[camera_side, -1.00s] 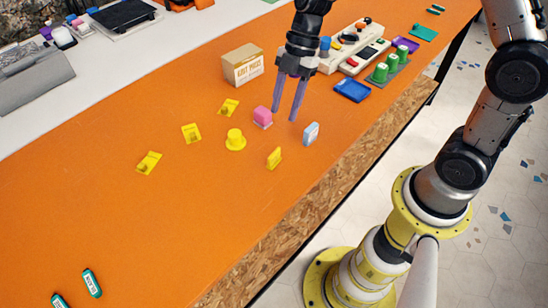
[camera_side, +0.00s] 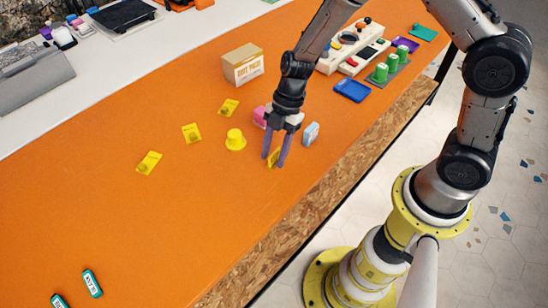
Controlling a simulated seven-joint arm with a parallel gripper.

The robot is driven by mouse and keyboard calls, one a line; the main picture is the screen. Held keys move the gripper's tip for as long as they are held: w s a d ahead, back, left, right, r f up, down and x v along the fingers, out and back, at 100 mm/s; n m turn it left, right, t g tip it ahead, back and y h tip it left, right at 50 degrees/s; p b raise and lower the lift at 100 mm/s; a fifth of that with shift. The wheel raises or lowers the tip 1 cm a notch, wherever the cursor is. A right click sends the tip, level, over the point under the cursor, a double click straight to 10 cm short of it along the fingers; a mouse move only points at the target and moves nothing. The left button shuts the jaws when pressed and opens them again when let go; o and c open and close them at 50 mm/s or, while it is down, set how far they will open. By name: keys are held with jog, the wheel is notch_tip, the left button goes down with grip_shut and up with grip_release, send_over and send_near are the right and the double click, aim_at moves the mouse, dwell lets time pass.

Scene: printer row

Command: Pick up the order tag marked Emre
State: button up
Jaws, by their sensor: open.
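Several yellow tags are on the orange table. Three lie flat: one (camera_side: 149,162), another (camera_side: 191,133), and a third (camera_side: 229,107). Their writing is too small to read, so I cannot tell which is marked Emre. My gripper (camera_side: 273,160) is open and low over the table, pointing down. Its purple fingers stand on either side of a small upright yellow piece (camera_side: 274,157), which they partly cover. I cannot tell whether they touch it.
A yellow knobbed piece (camera_side: 235,140) stands left of my gripper. A cardboard box (camera_side: 242,65) is farther back. The table's front left is mostly clear, with teal tags (camera_side: 91,283) at its near end.

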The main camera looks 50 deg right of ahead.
jog(key=shift+a+f, duration=0.15)
jog(key=shift+f, duration=0.3)
grip_shut()
